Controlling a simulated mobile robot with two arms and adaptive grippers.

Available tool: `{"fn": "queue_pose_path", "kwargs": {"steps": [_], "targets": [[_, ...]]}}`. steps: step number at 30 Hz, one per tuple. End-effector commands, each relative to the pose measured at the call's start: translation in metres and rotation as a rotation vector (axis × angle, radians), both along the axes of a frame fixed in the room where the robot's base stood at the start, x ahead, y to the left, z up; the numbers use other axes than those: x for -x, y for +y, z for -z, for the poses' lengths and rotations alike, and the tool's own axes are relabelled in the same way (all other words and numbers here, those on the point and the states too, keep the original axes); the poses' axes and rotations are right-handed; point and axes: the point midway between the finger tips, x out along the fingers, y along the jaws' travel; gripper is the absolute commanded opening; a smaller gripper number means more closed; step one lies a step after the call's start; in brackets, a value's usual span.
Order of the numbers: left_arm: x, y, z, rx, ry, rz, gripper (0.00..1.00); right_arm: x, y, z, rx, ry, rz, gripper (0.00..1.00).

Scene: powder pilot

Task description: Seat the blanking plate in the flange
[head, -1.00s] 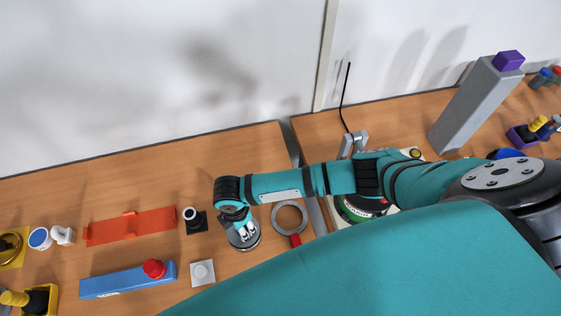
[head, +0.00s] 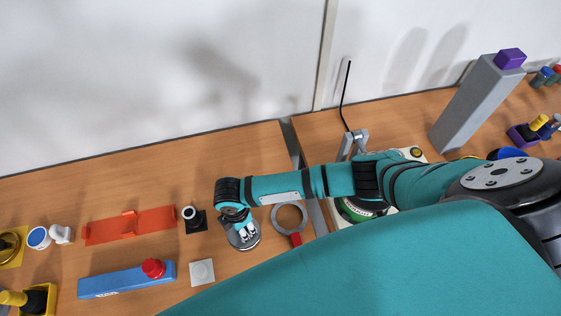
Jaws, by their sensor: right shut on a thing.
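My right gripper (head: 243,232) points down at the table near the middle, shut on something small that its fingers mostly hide. A round grey metal disc-like piece (head: 247,245) shows right under and around the fingertips. I cannot tell whether this is the blanking plate, the flange, or one within the other. A grey ring with a red handle (head: 290,205) lies on the table just to the right of the gripper, apart from it. My left gripper is not in view.
Left of the gripper are a black block with a white ring (head: 194,222), a white square piece (head: 202,273), an orange plate (head: 105,231) and a blue box with a red knob (head: 115,284). A tall grey block (head: 475,105) stands at right. The table behind the gripper is clear.

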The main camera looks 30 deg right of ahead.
Motion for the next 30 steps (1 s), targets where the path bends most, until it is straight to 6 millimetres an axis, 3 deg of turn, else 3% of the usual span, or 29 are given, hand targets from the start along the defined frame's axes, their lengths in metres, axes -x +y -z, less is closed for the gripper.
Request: {"fn": "queue_pose_path", "kwargs": {"steps": [21,22,28,30], "targets": [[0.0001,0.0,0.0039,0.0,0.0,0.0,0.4,0.0001,0.0002,0.0078,-0.001,0.0,0.0,0.0],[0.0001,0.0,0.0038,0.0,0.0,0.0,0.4,0.0,0.0002,0.0077,-0.001,0.0,0.0,0.44],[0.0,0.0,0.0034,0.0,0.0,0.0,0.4,0.0,0.0003,0.0071,-0.001,0.0,0.0,0.69],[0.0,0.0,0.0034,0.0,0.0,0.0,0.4,0.0,0.0002,0.0071,-0.001,0.0,0.0,0.69]]}}
